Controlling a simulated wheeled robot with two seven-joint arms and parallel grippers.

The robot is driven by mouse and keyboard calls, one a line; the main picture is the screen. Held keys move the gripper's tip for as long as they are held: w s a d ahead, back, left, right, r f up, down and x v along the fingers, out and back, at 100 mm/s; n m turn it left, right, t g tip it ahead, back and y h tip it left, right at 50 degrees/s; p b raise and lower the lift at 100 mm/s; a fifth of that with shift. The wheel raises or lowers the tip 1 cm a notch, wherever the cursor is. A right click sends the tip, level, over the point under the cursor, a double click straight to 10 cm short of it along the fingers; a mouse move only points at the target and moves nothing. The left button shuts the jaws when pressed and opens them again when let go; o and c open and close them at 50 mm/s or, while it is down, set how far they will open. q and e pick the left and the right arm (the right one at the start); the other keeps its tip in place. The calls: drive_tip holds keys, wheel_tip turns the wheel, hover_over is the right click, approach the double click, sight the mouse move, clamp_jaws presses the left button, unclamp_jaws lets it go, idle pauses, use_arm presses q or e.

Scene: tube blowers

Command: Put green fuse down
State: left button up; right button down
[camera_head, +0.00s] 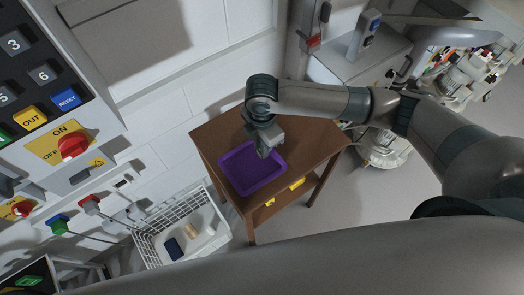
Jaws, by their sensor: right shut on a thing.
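My right gripper (264,152) points down over the upper right part of the purple tray (238,183), which lies on a brown wooden table (312,137). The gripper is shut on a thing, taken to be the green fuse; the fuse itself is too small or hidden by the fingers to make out. I cannot tell whether it touches the tray floor. The visible part of the tray looks empty. My left gripper is not in view.
A white wire basket (160,247) with a dark blue item (174,248) and a tan item (190,230) stands left of the table. A wall panel with buttons and a red switch (73,145) is at the left. The table's right part is bare.

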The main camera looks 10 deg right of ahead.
wheel_tip(320, 180, down, 3)
drive_tip(key=shift+f+p, duration=0.2)
drive_tip(key=shift+p, duration=0.6)
drive_tip(key=shift+f, duration=0.3)
drive_tip(key=shift+f, duration=0.1)
drive_tip(key=c, duration=1.7)
unclamp_jaws()
drive_tip(key=shift+o, duration=0.2)
